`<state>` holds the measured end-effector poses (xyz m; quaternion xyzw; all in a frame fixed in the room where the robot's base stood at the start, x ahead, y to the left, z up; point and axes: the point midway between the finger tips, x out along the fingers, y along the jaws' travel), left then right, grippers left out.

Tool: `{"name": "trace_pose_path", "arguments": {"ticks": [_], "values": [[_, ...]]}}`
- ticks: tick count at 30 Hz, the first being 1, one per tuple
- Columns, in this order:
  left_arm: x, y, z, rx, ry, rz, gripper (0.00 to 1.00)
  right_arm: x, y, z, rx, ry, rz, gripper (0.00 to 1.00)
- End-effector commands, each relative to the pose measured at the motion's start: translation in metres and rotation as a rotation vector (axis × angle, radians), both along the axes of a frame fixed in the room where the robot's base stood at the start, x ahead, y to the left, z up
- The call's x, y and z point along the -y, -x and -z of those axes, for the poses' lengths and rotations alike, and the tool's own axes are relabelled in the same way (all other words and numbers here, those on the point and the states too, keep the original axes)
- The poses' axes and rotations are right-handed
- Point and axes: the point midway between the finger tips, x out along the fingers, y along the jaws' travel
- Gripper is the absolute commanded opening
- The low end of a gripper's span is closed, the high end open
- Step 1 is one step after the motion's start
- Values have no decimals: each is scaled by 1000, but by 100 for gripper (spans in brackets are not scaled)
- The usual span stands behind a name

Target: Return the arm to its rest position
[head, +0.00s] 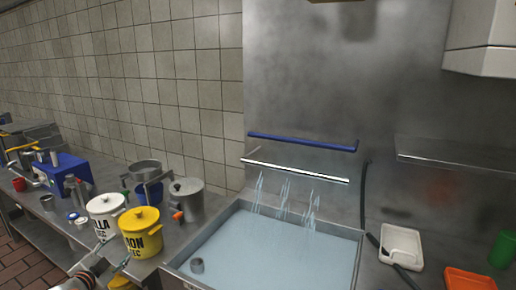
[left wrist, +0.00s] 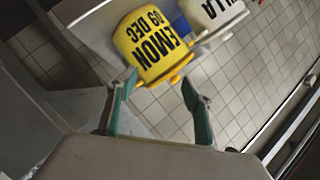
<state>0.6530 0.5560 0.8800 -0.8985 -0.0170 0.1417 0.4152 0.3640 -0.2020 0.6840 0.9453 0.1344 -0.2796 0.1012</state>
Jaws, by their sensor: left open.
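My left gripper (head: 114,256) is at the lower left of the head view, in front of the counter. Its fingers are spread and nothing is between them. The left wrist view also shows the open fingers (left wrist: 158,84), with a yellow container marked LEMON (left wrist: 150,42) beyond their tips. In the head view this yellow container (head: 142,240) stands upright on the counter, just right of the gripper. A white container (head: 104,208) with black letters stands behind it. I cannot tell how far the fingers are from the yellow container. My right gripper is not in view.
Metal pots (head: 187,199) and a blue box (head: 67,171) stand on the left counter. A white tray (head: 402,246) and an orange item (head: 469,280) lie at right.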

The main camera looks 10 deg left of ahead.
Motion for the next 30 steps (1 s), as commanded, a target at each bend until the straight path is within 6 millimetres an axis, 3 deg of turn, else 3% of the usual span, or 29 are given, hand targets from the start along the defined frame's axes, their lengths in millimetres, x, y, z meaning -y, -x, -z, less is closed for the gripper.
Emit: {"name": "trace_pose_path", "arguments": {"ticks": [1,6,12,15,18,22,26,30], "values": [[25,14,28,-31,37,18,51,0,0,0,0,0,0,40],[103,66,99,-117,161,68,51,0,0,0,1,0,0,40],[200,144,162,-216,330,103,51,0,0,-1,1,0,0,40],[248,187,182,-262,425,107,51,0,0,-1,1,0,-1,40],[291,227,193,-302,515,102,51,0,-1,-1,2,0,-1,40],[330,266,197,-337,607,86,51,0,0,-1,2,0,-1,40],[350,286,197,-354,657,74,51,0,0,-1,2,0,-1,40],[355,290,196,-357,669,71,51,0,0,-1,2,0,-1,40]]}}
